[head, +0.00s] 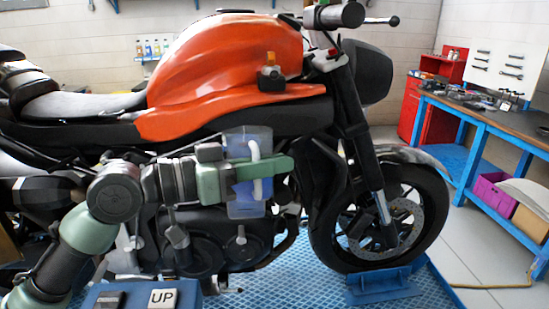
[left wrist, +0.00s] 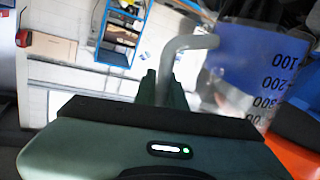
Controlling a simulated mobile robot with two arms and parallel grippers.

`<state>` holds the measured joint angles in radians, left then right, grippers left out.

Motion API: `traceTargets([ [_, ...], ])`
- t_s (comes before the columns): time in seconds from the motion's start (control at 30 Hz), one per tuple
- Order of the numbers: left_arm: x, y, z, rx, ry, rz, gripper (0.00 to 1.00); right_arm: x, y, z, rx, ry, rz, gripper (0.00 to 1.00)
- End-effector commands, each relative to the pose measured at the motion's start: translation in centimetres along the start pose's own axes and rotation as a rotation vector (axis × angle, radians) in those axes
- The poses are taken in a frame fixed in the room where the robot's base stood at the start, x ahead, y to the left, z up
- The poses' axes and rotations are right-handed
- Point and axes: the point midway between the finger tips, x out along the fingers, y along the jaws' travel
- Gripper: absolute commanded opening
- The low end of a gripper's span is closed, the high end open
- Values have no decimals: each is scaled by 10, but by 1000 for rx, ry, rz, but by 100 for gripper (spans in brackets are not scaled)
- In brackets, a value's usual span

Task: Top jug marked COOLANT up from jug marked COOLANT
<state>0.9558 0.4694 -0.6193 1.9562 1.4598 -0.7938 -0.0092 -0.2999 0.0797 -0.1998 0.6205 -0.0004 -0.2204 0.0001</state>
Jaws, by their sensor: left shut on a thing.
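My left gripper (head: 272,165) is shut on the pale handle of a translucent jug (head: 246,207) and holds it in front of the motorcycle's engine. The jug looks upright, with blue liquid in its lower part and a clearer upper part. In the left wrist view the jug (left wrist: 255,62) shows black scale numbers, and its grey handle (left wrist: 190,45) runs to my left gripper's fingers (left wrist: 163,88). No COOLANT mark is readable, and I cannot make out a second jug. My right gripper is out of view.
The orange motorcycle (head: 225,60) stands close behind the jug, its front wheel in a blue chock (head: 382,285). A blue box with an UP button (head: 163,299) is at the front left. A blue workbench (head: 480,125) is at right. Several bottles (head: 152,47) stand on a back shelf.

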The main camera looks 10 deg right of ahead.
Motion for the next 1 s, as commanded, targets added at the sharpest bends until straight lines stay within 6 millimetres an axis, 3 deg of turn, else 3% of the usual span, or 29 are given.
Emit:
traceTargets([
  [0.03,0,-2,-9,-22,-1,0,0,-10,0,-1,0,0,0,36],
  [0.9,9,-44,-52,-436,-85,0,0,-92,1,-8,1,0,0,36],
  [1.0,9,-45,-47,-443,-86,0,0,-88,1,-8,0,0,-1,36],
])
